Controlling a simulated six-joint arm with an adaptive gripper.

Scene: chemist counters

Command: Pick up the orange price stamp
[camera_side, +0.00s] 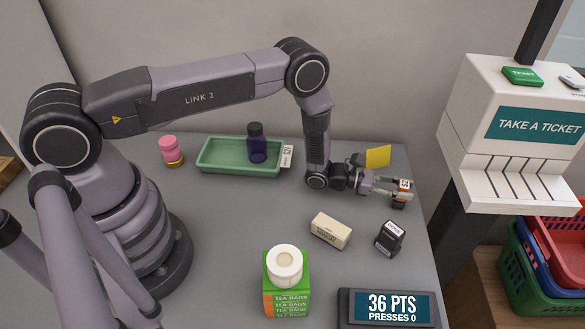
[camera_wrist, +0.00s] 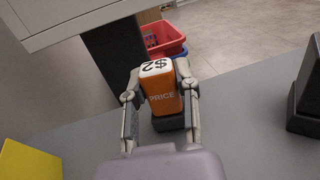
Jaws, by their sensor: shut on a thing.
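The orange price stamp (camera_wrist: 162,99) stands between my fingers in the wrist view, with a white "$2" top, "PRICE" on its side and a dark base. It also shows small near the counter's right edge in the side view (camera_side: 402,197), partly hidden by my fingers. My gripper (camera_side: 396,188) is low over the counter and shut on it. In the wrist view, one finger of my gripper (camera_wrist: 160,90) touches each side of the stamp. I cannot tell whether its base is clear of the counter.
A black stamp (camera_side: 390,238) and a cream box (camera_side: 330,230) lie nearer the camera. A yellow block (camera_side: 378,156) is behind my gripper. A green tray (camera_side: 215,165) holds a dark bottle (camera_side: 257,146). A ticket dispenser (camera_side: 522,150) stands right, beyond the edge. A display reads "36 PTS" (camera_side: 390,308).

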